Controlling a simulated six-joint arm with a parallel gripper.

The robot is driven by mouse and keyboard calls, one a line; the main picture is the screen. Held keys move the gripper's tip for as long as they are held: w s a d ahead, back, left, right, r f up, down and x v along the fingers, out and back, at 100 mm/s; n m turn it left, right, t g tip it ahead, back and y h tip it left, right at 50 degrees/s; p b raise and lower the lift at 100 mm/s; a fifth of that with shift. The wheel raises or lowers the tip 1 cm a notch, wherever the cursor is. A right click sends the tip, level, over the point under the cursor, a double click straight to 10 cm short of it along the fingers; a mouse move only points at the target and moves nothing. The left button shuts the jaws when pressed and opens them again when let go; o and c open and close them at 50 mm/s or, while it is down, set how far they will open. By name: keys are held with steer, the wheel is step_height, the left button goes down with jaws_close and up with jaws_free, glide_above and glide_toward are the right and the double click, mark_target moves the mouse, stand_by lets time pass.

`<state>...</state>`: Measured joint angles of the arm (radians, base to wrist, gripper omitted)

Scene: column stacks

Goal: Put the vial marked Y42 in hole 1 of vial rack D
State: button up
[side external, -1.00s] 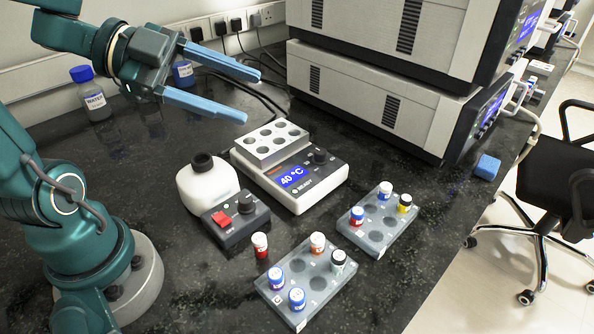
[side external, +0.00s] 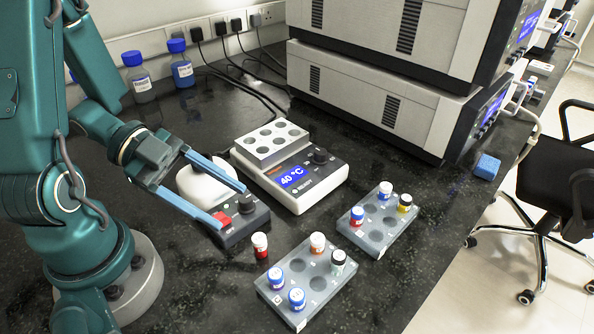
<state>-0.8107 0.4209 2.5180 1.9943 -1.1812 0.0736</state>
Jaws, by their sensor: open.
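My gripper (side external: 230,208) is open and empty, its blue fingers reaching over the stirrer unit. A red-capped vial (side external: 260,246) stands upright on the bench, beyond the fingertips and left of the front rack. The front rack (side external: 302,266) holds two blue-capped vials (side external: 276,278) (side external: 297,299), an orange-capped vial (side external: 317,243) and a dark-capped vial (side external: 338,262). I cannot read Y42 or the rack letters.
A heater block (side external: 290,177) reading 40 °C stands behind the racks. Large instruments (side external: 380,100) fill the back. Blue-capped bottles (side external: 140,80) (side external: 180,68) stand by the wall.

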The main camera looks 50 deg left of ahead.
mark_target(253, 253)
step_height(253, 253, down, 6)
steer(key=shift+r, duration=0.2)
steer(key=shift+x, duration=2.6)
jaws_close()
